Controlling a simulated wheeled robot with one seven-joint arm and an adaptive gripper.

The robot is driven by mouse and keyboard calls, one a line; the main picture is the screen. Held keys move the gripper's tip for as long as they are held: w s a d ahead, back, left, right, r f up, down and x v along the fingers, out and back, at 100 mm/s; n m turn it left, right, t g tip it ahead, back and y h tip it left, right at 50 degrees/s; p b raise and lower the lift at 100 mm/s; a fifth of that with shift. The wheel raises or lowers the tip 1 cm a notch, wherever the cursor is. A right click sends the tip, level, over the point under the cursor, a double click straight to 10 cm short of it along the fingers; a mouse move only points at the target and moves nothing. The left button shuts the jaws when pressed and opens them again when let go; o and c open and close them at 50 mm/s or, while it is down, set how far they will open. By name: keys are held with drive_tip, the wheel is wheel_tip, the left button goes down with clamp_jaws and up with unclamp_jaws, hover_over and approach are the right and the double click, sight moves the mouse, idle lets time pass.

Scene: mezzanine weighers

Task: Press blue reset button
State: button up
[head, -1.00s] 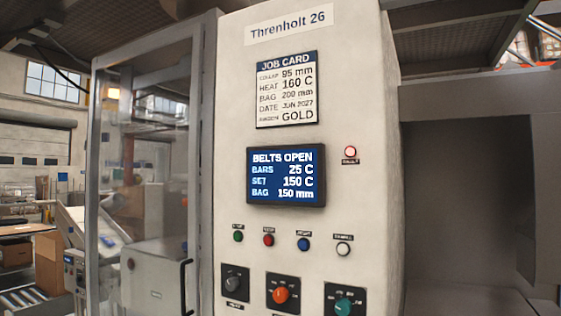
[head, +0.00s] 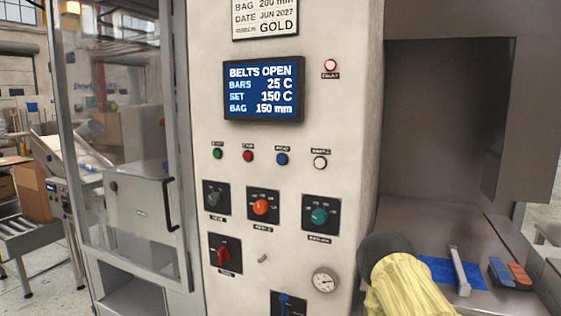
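The blue button (head: 282,159) is a small round button on the pale control panel (head: 345,120). It is third from the left in a row below the display. A small label sits above it, too blurred to read for sure. To its left are a green button (head: 217,153) and a red button (head: 248,156), and to its right a white button (head: 320,162). Nothing covers the blue button, and nothing touches it. My gripper is not visible in the head view.
The display (head: 264,90) reads BELTS OPEN. A clear door (head: 115,120) with a black handle stands left. A metal shelf (head: 440,225) lies right.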

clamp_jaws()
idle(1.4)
